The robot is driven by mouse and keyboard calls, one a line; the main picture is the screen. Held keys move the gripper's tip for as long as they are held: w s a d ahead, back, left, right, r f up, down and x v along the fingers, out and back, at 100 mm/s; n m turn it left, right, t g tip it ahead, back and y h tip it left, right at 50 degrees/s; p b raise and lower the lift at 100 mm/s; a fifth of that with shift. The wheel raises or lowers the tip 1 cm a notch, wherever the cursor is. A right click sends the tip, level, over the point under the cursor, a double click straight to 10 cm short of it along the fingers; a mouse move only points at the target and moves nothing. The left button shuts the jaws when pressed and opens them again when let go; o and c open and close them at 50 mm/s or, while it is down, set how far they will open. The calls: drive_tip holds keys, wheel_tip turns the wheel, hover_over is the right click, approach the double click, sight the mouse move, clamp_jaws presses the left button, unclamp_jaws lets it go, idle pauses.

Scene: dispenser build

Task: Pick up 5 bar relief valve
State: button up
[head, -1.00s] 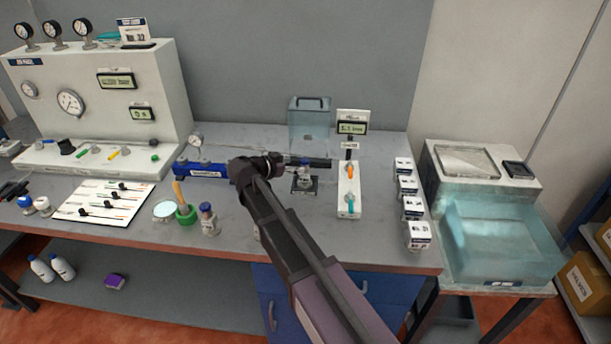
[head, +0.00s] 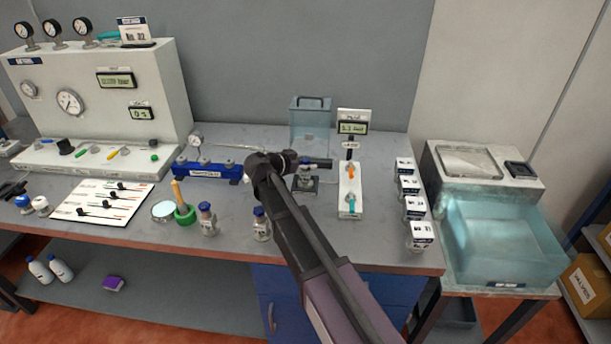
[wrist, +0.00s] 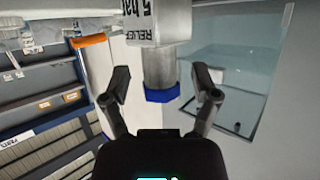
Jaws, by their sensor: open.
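The 5 bar relief valve (wrist: 160,45) is a pale metal cylinder with a white "5 bar RELIEF" label and a blue hexagonal cap. In the wrist view, the cap (wrist: 162,94) lies between the two open fingers of my gripper (wrist: 162,84), with a visible gap on each side. In the head view, a small metal piece with a blue top, seemingly this valve (head: 305,181), stands upright on a dark base on the bench. My gripper (head: 318,163) is at its upper part and hides some of it.
A white panel with orange and teal handles (head: 350,203) stands just right. A blue manifold block (head: 207,170) is left, with a blue-capped bottle (head: 261,225) near my arm. A clear lidded container (head: 310,117) stands behind.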

clamp_jaws()
drive_tip(key=shift+r, duration=0.2)
idle(0.4)
wheel_tip(320, 180, up, 10)
drive_tip(key=p, duration=1)
drive_tip(key=shift+f, duration=0.15)
idle(0.4)
